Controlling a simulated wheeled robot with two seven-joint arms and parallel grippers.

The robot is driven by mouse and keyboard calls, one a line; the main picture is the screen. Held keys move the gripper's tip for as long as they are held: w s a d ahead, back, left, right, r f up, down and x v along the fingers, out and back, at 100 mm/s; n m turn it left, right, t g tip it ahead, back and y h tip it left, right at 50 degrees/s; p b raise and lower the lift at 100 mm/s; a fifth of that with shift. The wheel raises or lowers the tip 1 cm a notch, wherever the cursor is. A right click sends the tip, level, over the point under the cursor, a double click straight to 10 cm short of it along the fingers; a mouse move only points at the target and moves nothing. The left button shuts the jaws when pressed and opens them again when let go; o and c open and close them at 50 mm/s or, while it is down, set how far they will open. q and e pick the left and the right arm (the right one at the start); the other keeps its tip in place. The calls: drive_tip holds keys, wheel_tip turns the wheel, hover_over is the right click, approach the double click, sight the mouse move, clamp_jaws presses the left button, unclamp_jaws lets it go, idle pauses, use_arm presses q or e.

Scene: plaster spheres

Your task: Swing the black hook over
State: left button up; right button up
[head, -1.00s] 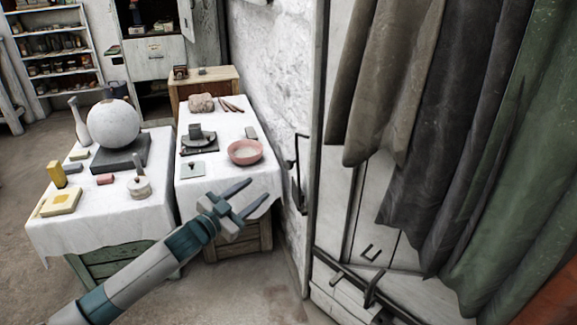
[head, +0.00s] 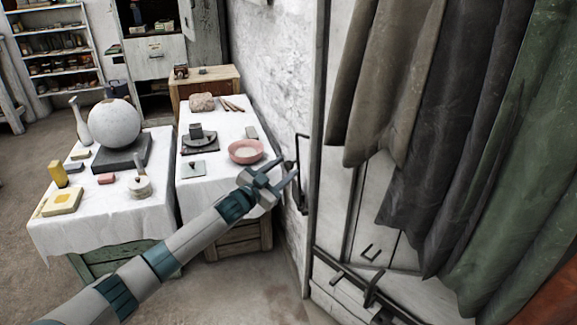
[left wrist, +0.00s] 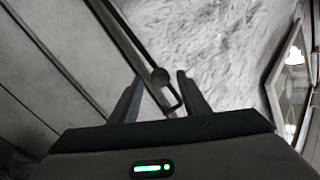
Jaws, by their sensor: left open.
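The black hook (head: 299,150) hangs on the edge between the white wall and the grey wooden panel, as a thin dark bar. In the left wrist view the hook (left wrist: 139,50) is a slanted bar with a round knob and a narrow loop at its lower end. My left gripper (head: 287,166) is open and just left of the hook in the head view. In the left wrist view its fingertips (left wrist: 160,80) lie either side of the knob and loop. I cannot tell whether they touch. My right gripper is not in view.
A table with a white cloth and a pink bowl (head: 246,151) stands left of my gripper. Another table holds a large plaster sphere (head: 114,124). Brown and dark cloths (head: 440,130) hang at the right. Bare floor (head: 250,290) lies in front.

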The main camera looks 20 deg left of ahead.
use_arm(q)
drive_tip(key=shift+x, duration=1.35)
drive_tip(key=shift+c, duration=0.5)
clamp_jaws()
